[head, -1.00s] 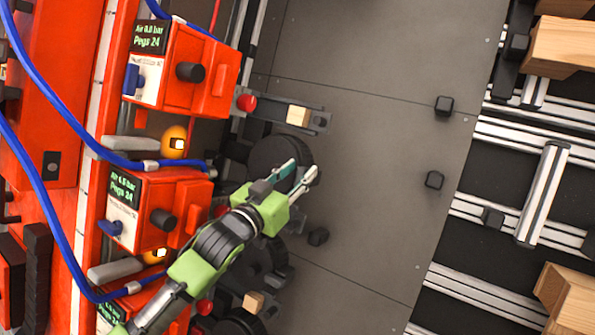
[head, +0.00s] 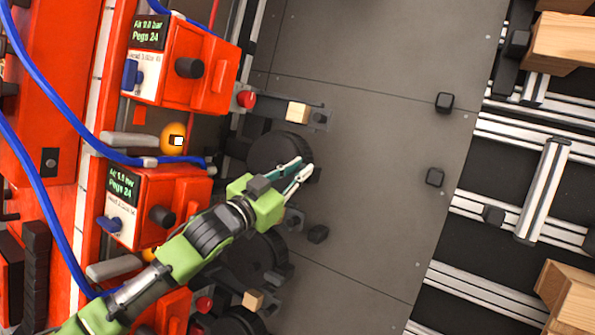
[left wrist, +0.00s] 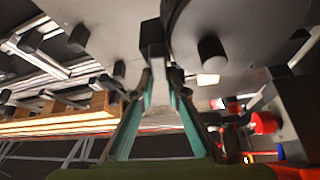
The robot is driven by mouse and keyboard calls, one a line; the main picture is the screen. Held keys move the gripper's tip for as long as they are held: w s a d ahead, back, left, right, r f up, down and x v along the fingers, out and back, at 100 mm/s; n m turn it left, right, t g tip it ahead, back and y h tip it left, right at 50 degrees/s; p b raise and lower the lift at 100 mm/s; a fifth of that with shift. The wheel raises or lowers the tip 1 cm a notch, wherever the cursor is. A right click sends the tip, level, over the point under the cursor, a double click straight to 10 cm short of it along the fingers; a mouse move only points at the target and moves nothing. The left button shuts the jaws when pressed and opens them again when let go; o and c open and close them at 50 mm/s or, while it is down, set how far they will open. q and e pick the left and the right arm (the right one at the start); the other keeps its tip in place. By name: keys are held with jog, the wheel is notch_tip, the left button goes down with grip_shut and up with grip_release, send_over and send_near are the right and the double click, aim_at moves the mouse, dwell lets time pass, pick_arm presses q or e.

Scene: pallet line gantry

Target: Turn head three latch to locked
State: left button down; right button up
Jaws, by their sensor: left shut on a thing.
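My left gripper (head: 302,171) is at the lower right rim of a black round wheel (head: 275,151) on the grey plate. In the left wrist view its teal fingers (left wrist: 160,95) are shut on a small dark-and-grey part (left wrist: 152,40) beside the wheel (left wrist: 245,30); the fingers partly hide it. I cannot tell whether this part is the latch. Red head units stand at the left, an upper one (head: 185,62) and a lower one (head: 160,205), each with a blue lever, (head: 132,76) and (head: 109,224). My right gripper is not in view.
Blue hoses (head: 62,95) cross the red units. A bracket above the wheel carries a wooden block (head: 298,112). Black stubs (head: 444,102) stand on the otherwise clear grey plate (head: 380,200). Aluminium rails (head: 545,190) and wooden pieces (head: 570,45) lie at the right.

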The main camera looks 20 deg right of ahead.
pick_arm(q)
jog(key=m+g, duration=0.1)
jog(key=m, duration=0.2)
jog(key=shift+r+m+g+h+p, duration=0.1)
jog(key=shift+m+g+h+p, duration=0.2)
jog(key=shift+m+g, duration=0.1)
jog(key=shift+s+d+m+g+p, duration=0.15)
jog(key=shift+m+g+p, duration=0.25)
jog(key=shift+m, duration=0.5)
jog(key=c, duration=2)
grip_release()
notch_tip(320, 180, up, 10)
jog(key=shift+f, duration=0.15)
